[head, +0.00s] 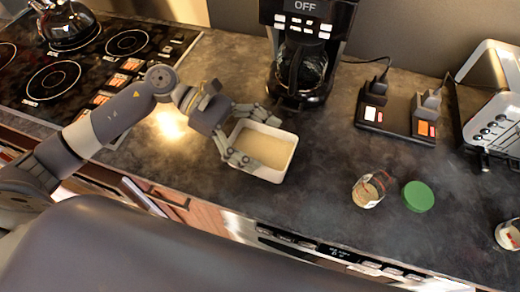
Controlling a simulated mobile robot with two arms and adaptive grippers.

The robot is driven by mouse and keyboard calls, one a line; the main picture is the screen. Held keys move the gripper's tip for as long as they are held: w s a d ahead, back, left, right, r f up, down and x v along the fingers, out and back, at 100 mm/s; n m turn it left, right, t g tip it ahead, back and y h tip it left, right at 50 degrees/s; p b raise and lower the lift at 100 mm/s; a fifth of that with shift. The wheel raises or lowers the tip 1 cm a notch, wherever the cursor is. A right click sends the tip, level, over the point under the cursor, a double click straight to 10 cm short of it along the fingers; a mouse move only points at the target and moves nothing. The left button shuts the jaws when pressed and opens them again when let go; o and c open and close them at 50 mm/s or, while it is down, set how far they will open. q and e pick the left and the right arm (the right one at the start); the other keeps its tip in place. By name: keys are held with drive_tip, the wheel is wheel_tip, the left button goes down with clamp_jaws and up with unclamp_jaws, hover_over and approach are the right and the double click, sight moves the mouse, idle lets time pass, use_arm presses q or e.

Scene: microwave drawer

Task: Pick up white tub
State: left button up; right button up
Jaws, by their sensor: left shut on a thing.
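The white tub (266,150) is a rectangular open container with pale contents or a pale inner floor. It is in the middle of the head view, at or just above the dark countertop near its front edge; I cannot tell whether it touches the counter. My left gripper (254,138) reaches in from the left and is shut on the tub, with one finger at the tub's far left corner and one along its left side. My right gripper is not in view.
A black coffee maker (303,50) stands behind the tub. A stove with a kettle (68,25) is at the left. A glass jar (369,190), a green lid (418,196), a switched power strip (397,117) and a toaster (492,98) are to the right. Bare counter lies between.

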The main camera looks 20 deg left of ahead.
use_arm(q)
drive_tip(key=s+d+r+b, duration=0.1)
drive_tip(key=s+d, duration=0.1)
drive_tip(key=s, duration=0.5)
drive_tip(key=s+d+r+b, duration=0.1)
drive_tip(key=s+d, duration=0.1)
drive_tip(key=s, duration=0.6)
drive_tip(key=shift+s+d, duration=0.2)
drive_tip(key=shift+d, duration=0.05)
idle(0.6)
